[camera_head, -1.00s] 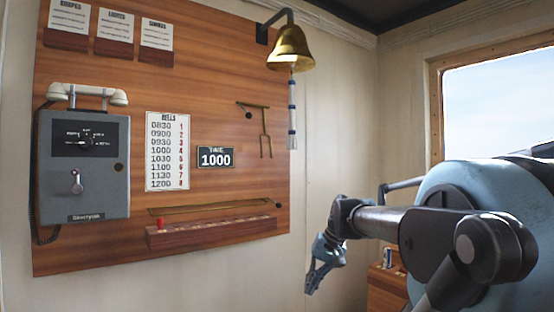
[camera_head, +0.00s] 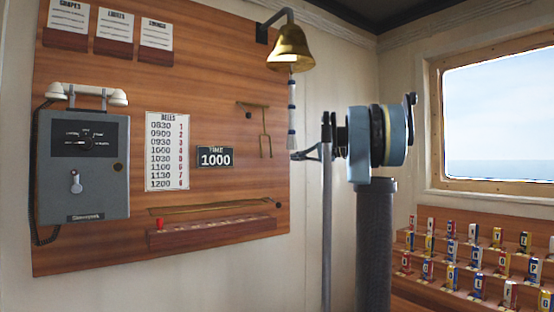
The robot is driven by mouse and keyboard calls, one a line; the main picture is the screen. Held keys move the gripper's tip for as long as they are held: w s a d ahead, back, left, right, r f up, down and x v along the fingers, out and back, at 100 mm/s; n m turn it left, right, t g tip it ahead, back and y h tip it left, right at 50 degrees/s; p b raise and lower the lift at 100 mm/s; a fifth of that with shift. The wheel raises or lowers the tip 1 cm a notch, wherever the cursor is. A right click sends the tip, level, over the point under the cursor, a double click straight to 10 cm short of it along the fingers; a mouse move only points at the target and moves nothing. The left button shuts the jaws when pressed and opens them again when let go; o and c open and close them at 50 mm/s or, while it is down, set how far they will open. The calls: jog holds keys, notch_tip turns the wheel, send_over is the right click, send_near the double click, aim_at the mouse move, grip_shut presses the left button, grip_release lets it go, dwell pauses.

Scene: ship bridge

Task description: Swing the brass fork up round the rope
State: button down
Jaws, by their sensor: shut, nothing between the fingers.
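The brass fork (camera_head: 265,133) hangs against the wooden board, its arm running left to a dark pivot and its prongs pointing down. The rope (camera_head: 292,112) hangs straight down from the brass bell (camera_head: 290,48), just right of the fork and apart from it in the picture. My gripper (camera_head: 294,156) is shut and empty, pointing left at about the height of the rope's lower end and right of the fork. I cannot tell its depth from the rope. My own arm hides part of the wall behind.
A grey telephone box (camera_head: 83,165) is at the left of the board. A bells list (camera_head: 167,151) and a time sign (camera_head: 215,157) are mid-board. A wooden ledge (camera_head: 210,235) with a red peg is below. A rack of coloured blocks (camera_head: 475,265) stands lower right, under the window.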

jog(key=shift+w+d+r+y, duration=0.2)
jog(key=shift+w+d+r, duration=0.05)
jog(key=shift+w+r, duration=0.25)
jog(key=shift+w+d+r+y, duration=0.25)
jog(key=shift+w+r, duration=0.15)
jog(key=shift+r, duration=0.15)
jog(key=shift+a, duration=0.1)
jog(key=x, duration=0.9)
jog(key=shift+w+a+f, duration=0.1)
jog(key=shift+w+a, duration=0.1)
jog(key=shift+a, duration=0.15)
